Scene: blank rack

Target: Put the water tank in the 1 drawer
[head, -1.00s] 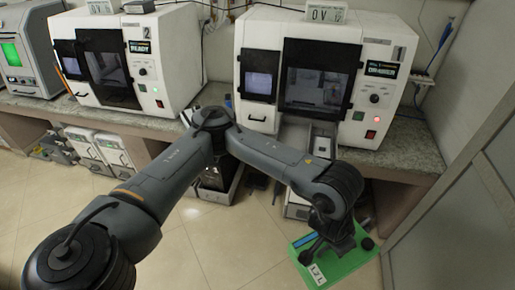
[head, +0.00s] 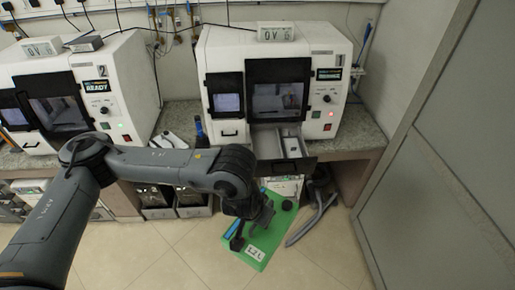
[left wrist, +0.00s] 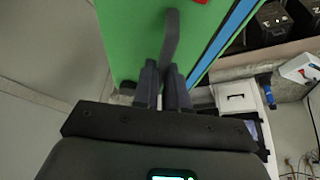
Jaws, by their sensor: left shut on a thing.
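The water tank (head: 259,250) is a green, box-like body with a blue stripe and a white label, low in front of the bench in the head view. My left gripper (head: 246,224) is over it, with its fingers hard to see there. In the left wrist view the tank (left wrist: 133,35) fills the top, and my left gripper (left wrist: 164,76) is shut on its dark handle. The 1 drawer (head: 290,145) is pulled out below the machine marked 1, above and beyond the tank. The right gripper is not in view.
Machine 1 (head: 222,62) stands on the bench, with machine 2 (head: 130,75) to its left. A tall grey panel (head: 440,190) bounds the right side. A grey angular shape (head: 312,218), which I cannot identify, is right of the tank. Tiled floor is clear in front.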

